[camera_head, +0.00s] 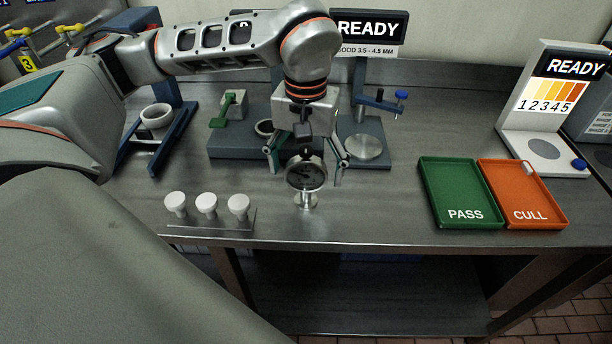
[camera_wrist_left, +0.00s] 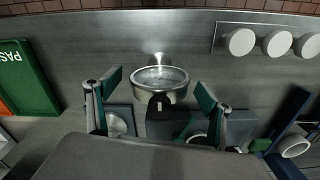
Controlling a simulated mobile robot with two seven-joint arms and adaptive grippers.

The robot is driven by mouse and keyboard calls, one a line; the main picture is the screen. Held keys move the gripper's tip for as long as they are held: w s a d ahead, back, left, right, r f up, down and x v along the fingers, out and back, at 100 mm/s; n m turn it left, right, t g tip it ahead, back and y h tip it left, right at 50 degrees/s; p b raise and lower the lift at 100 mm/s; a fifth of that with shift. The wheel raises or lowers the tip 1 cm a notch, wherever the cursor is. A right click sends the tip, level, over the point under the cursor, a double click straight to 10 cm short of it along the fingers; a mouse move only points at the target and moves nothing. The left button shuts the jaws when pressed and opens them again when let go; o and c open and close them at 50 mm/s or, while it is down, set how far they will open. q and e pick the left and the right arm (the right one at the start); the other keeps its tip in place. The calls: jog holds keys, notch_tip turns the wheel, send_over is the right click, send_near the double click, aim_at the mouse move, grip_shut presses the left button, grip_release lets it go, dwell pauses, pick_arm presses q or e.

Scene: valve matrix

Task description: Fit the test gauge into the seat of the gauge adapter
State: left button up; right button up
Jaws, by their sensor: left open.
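The likely gauge adapter is a dark blue block (camera_head: 238,148) with a green clamp (camera_head: 228,108), behind and left of the gauge. A round ring seat (camera_head: 264,128) on it is partly hidden by my gripper.
White knobs (camera_head: 207,204) stand on a rack left of the gauge. A green PASS tray (camera_head: 461,194) and an orange CULL tray (camera_head: 528,198) lie to the right. A blue stand with a metal disc (camera_head: 362,147) is behind right. Bench between gauge and trays is clear.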

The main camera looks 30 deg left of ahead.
pick_arm(q)
jog(key=c, duration=1.4)
jog(key=shift+r, duration=0.15)
